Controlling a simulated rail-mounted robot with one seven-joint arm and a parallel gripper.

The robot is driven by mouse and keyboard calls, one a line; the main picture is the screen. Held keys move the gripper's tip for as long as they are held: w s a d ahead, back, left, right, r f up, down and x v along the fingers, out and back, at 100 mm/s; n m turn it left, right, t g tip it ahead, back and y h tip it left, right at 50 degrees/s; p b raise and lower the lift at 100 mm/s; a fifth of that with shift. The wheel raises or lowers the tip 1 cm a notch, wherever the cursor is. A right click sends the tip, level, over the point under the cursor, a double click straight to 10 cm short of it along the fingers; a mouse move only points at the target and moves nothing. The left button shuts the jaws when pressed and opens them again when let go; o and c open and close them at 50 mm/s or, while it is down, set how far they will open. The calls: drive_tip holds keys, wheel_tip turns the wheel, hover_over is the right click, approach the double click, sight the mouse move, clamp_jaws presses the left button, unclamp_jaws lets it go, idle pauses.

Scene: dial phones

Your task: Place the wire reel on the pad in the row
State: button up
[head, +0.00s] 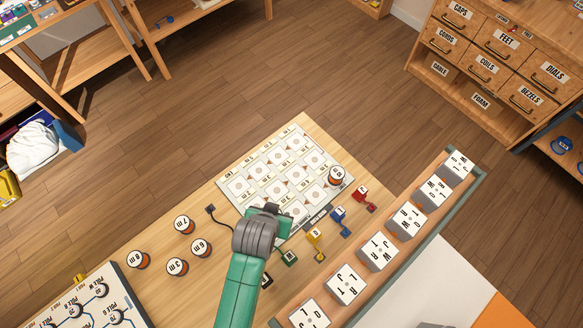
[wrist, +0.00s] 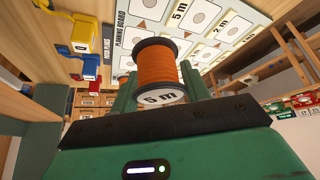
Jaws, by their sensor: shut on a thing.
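My gripper (wrist: 160,90) is shut on an orange wire reel with dark flanges and a white "5 m" label (wrist: 158,72). In the head view my gripper (head: 268,208) is over the near-left edge of the white planning board (head: 243,168); my arm hides the held reel there. The board bears rows of square pads with round marks, such as a pad (head: 238,186) near its left corner. Another orange reel (head: 337,174) stands on the board near its right corner; its label is too small to read. Pad labels "5 m" and "2 m" show in the wrist view.
Several labelled reels, including one marked 7 (head: 184,224), stand on the table left of my arm. Coloured plugs, including a blue one (head: 338,216) and a red one (head: 362,192), lie along the board's near side. A tray of lettered cubes (head: 408,221) is at right.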

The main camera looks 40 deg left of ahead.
wheel_tip(320, 180, down, 10)
drive_tip(key=shift+a+b, duration=0.1)
drive_tip(key=shift+b, duration=0.75)
drive_tip(key=shift+f, duration=0.15)
drive_tip(key=o, duration=1)
drive_tip(key=p+v, duration=0.2)
drive_tip(key=v, duration=1)
drive_tip(key=shift+r, duration=0.2)
